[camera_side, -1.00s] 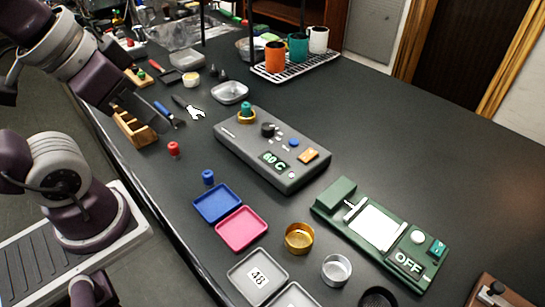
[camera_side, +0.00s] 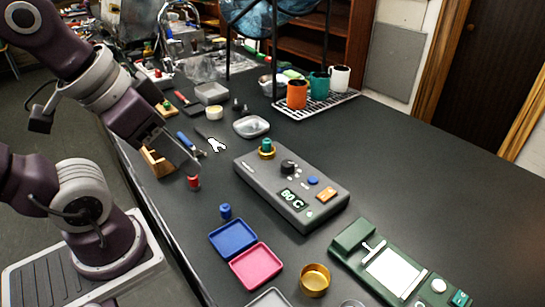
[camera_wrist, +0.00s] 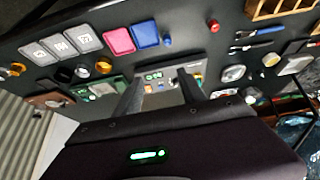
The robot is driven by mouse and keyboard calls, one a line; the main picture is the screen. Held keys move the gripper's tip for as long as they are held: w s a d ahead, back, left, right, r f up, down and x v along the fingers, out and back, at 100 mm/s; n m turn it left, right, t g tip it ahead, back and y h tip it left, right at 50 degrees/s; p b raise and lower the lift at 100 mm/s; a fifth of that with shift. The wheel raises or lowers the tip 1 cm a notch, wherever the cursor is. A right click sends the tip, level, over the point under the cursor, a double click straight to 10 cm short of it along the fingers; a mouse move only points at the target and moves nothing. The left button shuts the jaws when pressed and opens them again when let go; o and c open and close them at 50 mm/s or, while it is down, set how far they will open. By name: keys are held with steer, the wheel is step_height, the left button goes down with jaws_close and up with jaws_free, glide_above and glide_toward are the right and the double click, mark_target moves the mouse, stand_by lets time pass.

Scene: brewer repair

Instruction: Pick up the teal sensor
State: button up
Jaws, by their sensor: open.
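The teal sensor (camera_side: 267,145) stands upright in a brass ring at the far left end of the grey heater unit (camera_side: 291,186), whose display reads 80 C. My gripper (camera_side: 192,164) is open and empty, left of the unit and apart from the teal sensor, appearing just above the red sensor (camera_side: 193,183) in the side view. In the wrist view my gripper (camera_wrist: 160,76) points across the table, with the heater unit (camera_wrist: 170,68) between and beyond its fingers. I cannot make out the teal sensor clearly there.
A blue sensor (camera_side: 226,211) stands behind the blue tray (camera_side: 233,239) and pink tray (camera_side: 256,265). A wooden rack (camera_side: 157,162), a wrench (camera_side: 216,145) and a clear dish (camera_side: 251,127) lie nearby. A green scale (camera_side: 392,268) is at front right. The right tabletop is clear.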

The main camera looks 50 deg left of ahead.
steer(key=n+g, duration=0.6)
steer(key=n, duration=1.4)
glide_above(268, 141)
step_height(268, 141, down, 7)
steer(key=shift+w+f, duration=0.1)
steer(key=f, duration=0.6)
steer(key=shift+s+f, duration=0.2)
steer(key=shift+f, duration=0.2)
jaws_close()
